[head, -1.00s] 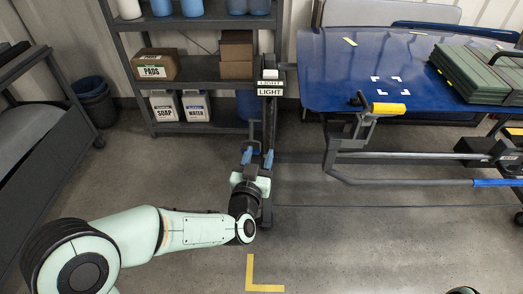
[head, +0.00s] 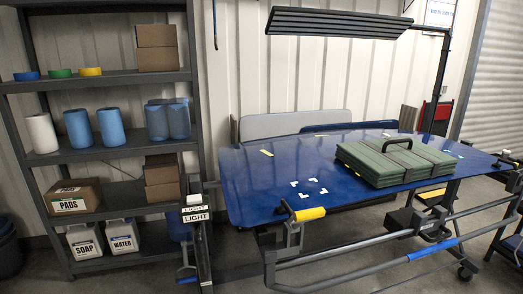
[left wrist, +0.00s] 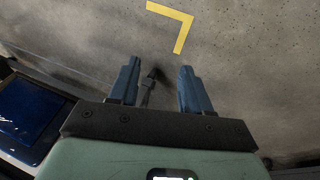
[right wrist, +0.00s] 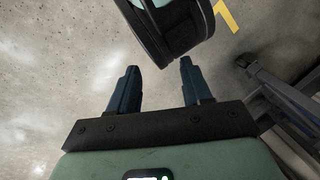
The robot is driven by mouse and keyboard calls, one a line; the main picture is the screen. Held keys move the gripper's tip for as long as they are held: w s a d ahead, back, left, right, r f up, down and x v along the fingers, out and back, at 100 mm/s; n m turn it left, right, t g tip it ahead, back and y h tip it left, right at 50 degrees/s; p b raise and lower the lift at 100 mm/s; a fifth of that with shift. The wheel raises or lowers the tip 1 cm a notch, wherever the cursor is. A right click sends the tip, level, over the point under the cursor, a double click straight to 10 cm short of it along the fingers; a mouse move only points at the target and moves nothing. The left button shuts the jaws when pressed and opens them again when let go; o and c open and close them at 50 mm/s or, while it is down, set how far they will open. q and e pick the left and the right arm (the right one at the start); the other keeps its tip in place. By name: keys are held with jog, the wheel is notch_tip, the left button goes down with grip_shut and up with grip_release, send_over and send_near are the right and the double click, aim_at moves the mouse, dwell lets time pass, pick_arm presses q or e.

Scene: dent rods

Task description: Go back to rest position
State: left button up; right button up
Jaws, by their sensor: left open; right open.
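My left gripper (left wrist: 159,68) shows in the left wrist view with its two blue fingers apart. Nothing is held between them; a small dark part shows in the gap, and I cannot tell if it touches. Concrete floor with a yellow corner mark (left wrist: 180,22) lies beyond. My right gripper (right wrist: 159,67) shows in the right wrist view, open and empty over the floor. A rounded dark and pale green part of my own body is close beyond its fingertips. In the head view neither gripper shows clearly.
In the head view a grey shelf (head: 110,152) stands left. The light switch post (head: 196,214) stands beside a blue panel (head: 255,190) on a stand. A lamp (head: 340,22) hangs above. The right wrist view shows a dark frame (right wrist: 285,100).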

pick_arm(q)
jog(key=s+d+f+g, duration=0.1)
jog(key=s+f+g, duration=0.15)
jog(key=s, duration=0.55)
jog(key=s+d+r+g+p, duration=0.1)
jog(key=s+r+p, duration=0.1)
jog(key=r+p, duration=0.6)
jog(key=s+d+r+g+h+p, duration=0.1)
jog(key=r+p, duration=0.8)
jog(key=shift+s+d+h, duration=0.25)
jog(key=shift+s+h, duration=0.05)
jog(key=shift+s, duration=0.1)
pick_arm(e)
jog(key=s+a+r+g, duration=0.1)
jog(key=s+r, duration=0.1)
jog(key=r, duration=0.6)
jog(key=s+a+r+g, duration=0.1)
jog(key=s+r, duration=0.2)
jog(key=r, duration=0.6)
jog(key=shift+a+r+n+g+y, duration=0.15)
jog(key=shift+a+n+g+y, duration=0.15)
jog(key=shift+y, duration=0.1)
pick_arm(q)
jog(key=shift+f, duration=0.1)
pick_arm(e)
jog(key=shift+s, duration=0.15)
pick_arm(q)
jog(key=shift+o, duration=0.5)
